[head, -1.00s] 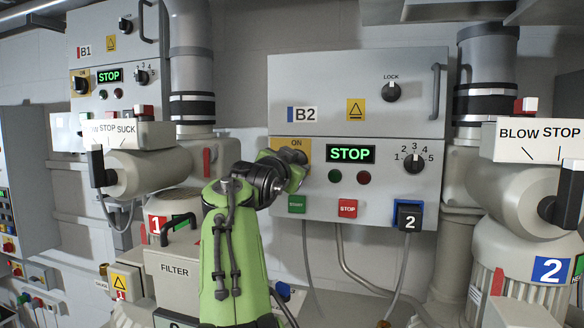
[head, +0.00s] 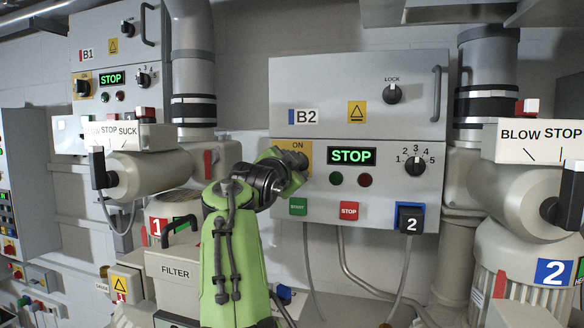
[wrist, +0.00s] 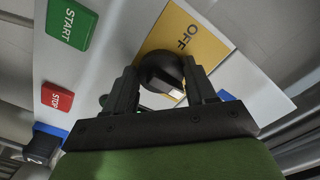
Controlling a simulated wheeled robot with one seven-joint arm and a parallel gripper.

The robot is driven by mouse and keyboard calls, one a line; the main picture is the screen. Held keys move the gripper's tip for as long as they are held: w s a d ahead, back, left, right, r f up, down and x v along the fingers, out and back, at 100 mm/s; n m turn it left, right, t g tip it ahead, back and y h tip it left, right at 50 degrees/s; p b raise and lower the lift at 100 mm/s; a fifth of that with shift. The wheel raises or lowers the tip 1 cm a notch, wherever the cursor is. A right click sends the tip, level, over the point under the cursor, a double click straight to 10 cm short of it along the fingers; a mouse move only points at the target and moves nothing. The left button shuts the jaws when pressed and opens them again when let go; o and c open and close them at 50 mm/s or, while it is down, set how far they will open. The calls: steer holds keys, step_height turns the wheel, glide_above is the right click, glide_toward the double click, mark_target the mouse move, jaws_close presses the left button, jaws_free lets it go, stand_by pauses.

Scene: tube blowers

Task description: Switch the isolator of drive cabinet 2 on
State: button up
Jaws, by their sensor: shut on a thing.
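Drive cabinet B2 (head: 355,90) is a grey box on the wall, with a green STOP display (head: 351,156). Its isolator has a yellow plate (head: 297,146) marked ON at the top in the head view. In the wrist view the plate (wrist: 208,47) shows OFF, and the black isolator knob (wrist: 160,71) sits between my fingers. My gripper (wrist: 157,85) is shut on the knob. In the head view my arm mostly hides the knob, so its exact angle is hard to tell.
Green START (head: 298,207) and red STOP (head: 348,211) buttons lie just below the isolator. A dial (head: 415,162) and a blue-backed plug marked 2 (head: 409,219) are to the right. A filter box (head: 172,270) and blower 1 stand at the lower left.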

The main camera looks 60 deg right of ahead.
steer(key=o, duration=1)
steer(key=shift+o, duration=0.2)
steer(key=s+a+b, duration=0.2)
steer(key=a+b, duration=0.1)
steer(key=a, duration=1.2)
steer(key=shift+s+a+b, duration=0.25)
steer(key=shift+a+b, duration=0.05)
steer(key=shift+b, duration=0.05)
